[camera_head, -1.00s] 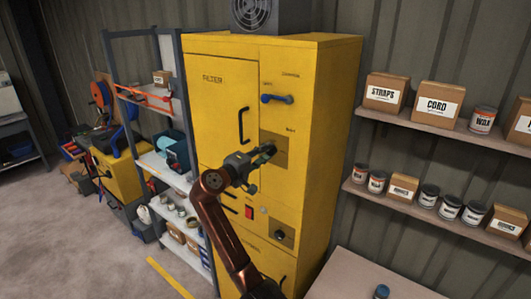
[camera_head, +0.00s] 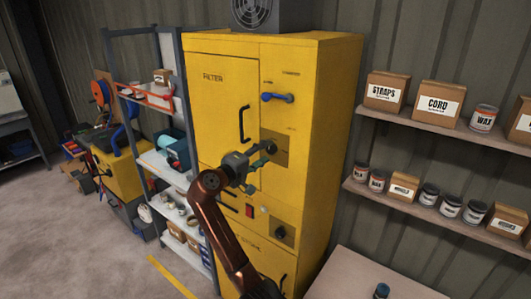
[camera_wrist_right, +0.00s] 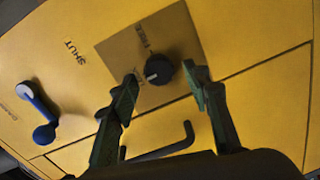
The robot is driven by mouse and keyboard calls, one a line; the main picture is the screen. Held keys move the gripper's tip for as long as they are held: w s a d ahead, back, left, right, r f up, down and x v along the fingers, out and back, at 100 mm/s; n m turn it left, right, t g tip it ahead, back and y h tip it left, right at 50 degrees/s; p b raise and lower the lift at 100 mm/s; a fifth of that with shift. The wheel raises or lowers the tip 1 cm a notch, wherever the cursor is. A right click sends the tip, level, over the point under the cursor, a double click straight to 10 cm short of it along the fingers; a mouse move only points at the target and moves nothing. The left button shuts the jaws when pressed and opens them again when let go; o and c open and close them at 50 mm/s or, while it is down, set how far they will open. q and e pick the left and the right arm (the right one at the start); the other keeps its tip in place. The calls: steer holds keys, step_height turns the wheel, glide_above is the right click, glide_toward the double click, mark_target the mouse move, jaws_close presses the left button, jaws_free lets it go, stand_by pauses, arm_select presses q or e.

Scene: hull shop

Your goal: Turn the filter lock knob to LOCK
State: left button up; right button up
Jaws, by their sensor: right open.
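A round black knob (camera_head: 271,147) sits on a brownish square plate (camera_head: 284,157) on the front of the yellow filter cabinet (camera_head: 222,105). In the right wrist view the knob (camera_wrist_right: 159,70) shows a pale pointer line, between and beyond my fingertips. My left gripper is not in view.
A blue lever handle (camera_head: 277,98) is above the plate, and a black door handle (camera_head: 244,124) to its left. A red switch (camera_head: 250,210) and another dark knob (camera_head: 280,232) are below. Shelves with boxes and cans (camera_head: 440,130) stand right; a metal rack (camera_head: 170,150) stands left.

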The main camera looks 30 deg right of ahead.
steer(key=v, duration=1.1)
